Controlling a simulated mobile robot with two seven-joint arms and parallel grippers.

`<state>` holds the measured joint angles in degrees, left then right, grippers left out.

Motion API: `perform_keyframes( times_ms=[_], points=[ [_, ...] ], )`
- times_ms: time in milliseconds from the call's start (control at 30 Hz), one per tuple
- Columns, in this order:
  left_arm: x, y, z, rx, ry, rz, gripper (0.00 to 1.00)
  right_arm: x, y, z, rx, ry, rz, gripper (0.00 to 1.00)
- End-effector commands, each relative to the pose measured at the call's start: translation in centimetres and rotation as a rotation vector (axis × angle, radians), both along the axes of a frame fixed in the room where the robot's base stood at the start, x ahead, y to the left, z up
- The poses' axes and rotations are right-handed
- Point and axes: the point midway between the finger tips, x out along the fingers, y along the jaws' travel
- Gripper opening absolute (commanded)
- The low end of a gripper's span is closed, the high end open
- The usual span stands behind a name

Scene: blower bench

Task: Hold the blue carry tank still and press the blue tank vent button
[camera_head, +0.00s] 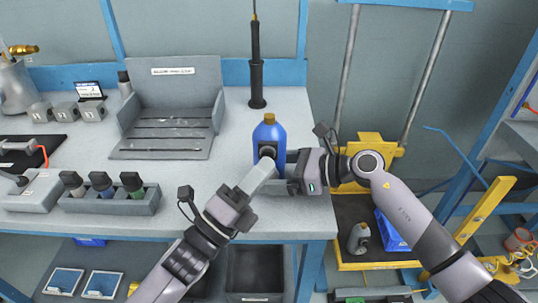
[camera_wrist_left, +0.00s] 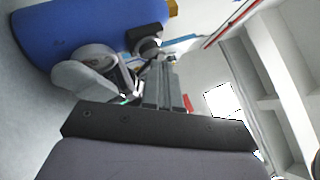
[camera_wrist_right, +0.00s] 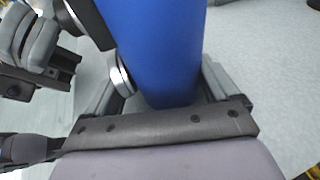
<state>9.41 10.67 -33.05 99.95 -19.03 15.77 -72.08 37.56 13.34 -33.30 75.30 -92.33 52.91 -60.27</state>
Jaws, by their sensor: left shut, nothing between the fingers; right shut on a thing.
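The blue carry tank (camera_head: 269,134), with a brass-coloured cap, stands upright near the front right of the bench. A dark round fitting (camera_head: 268,152) shows on its front; I cannot tell for certain whether it is the vent button. My right gripper (camera_head: 284,172) is shut on the tank's lower body from the right; its fingers flank the tank (camera_wrist_right: 155,45) in the right wrist view. My left gripper (camera_head: 268,166) is shut and empty, its tip at the tank's front just below the fitting. Contact is unclear. The left wrist view shows the tank (camera_wrist_left: 75,30) close by.
A grey open rack (camera_head: 172,105) and a tray of small bottles (camera_head: 110,200) stand to the left. A black upright tool (camera_head: 256,70) stands behind the tank. The bench's right edge is close; a yellow stand (camera_head: 372,150) is beyond it.

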Motion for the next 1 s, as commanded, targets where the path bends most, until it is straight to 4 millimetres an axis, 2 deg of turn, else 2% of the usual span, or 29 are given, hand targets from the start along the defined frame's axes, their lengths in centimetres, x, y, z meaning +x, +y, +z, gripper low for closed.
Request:
perform_keyframes(
  times_ms=[567, 1000],
  points=[
    [-5.4, 0.4, -0.1, 0.0, 0.002, 0.0, 0.0, 0.0, 0.0, 0.0, 0.0, 0.001, 0.0, 0.71],
    [-5.8, 0.4, 0.0, 0.001, 0.0, -0.001, 0.0, 0.0, 0.0, 0.0, 0.0, 0.001, 0.0, 0.71]
  ],
)
